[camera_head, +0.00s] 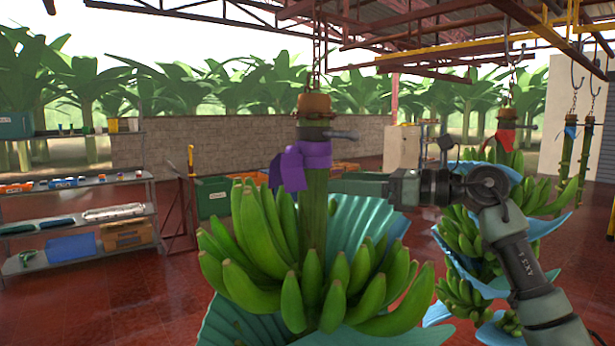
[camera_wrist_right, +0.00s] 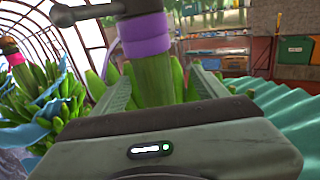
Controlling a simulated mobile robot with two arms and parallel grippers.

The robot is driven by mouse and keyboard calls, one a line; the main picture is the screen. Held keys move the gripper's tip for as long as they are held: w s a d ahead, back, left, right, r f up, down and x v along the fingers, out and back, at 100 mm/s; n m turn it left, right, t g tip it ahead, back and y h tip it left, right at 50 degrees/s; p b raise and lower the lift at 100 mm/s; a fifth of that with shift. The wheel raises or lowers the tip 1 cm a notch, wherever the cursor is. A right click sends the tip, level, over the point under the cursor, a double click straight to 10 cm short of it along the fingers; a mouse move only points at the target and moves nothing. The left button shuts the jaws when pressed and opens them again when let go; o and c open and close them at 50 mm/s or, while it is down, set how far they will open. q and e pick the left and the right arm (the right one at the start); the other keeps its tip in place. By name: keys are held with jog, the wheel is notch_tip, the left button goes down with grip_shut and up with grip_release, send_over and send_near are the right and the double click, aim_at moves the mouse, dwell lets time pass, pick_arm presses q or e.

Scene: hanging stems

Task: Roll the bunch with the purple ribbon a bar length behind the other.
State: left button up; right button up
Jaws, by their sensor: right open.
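The bunch with the purple ribbon (camera_head: 310,280) hangs close in front of me from a chain. Its purple ribbon (camera_head: 300,165) is tied around the upper green stem. My right gripper (camera_head: 330,186) reaches in from the right at the stem, just below the ribbon. In the right wrist view its open fingers (camera_wrist_right: 160,88) stand either side of the stem (camera_wrist_right: 152,78), with the ribbon (camera_wrist_right: 145,35) above them; contact cannot be told. The other bunch (camera_head: 465,235), with a red ribbon (camera_head: 505,140), hangs farther back at the right, partly behind my arm. My left gripper is out of view.
Blue plastic sheeting (camera_head: 365,220) spreads behind the near bunch. Bare stems (camera_head: 584,150) hang from hooks at the far right. A yellow rail (camera_head: 470,53) runs overhead. Shelves (camera_head: 75,230) with tools stand at the left. The red floor (camera_head: 120,295) between is clear.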

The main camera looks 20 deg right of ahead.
aim_at(312, 178)
jog(key=shift+w+n+y, duration=0.15)
jog(key=shift+n+y, duration=0.15)
jog(key=shift+w+a+r+g, duration=0.1)
jog(key=shift+a+r+g, duration=0.05)
jog(key=shift+a+g, duration=0.15)
jog(key=shift+a+r+p, duration=0.25)
jog(key=shift+a+p, duration=0.2)
jog(key=shift+a, duration=0.1)
jog(key=shift+a+r+p, duration=0.2)
jog(key=shift+a+p, duration=0.25)
jog(key=shift+a, duration=0.1)
jog(key=p+x, duration=0.1)
jog(key=x, duration=0.2)
jog(key=shift+w+a+f, duration=0.15)
jog(key=shift+w+a, duration=0.1)
jog(key=shift+w, duration=0.1)
jog(key=shift+w+a+f, duration=0.15)
jog(key=shift+w+a, duration=0.05)
jog(key=shift+w, duration=0.1)
jog(key=shift+a+p, duration=0.1)
jog(key=shift+p, duration=0.2)
jog(key=shift+s, duration=0.1)
grip_shut()
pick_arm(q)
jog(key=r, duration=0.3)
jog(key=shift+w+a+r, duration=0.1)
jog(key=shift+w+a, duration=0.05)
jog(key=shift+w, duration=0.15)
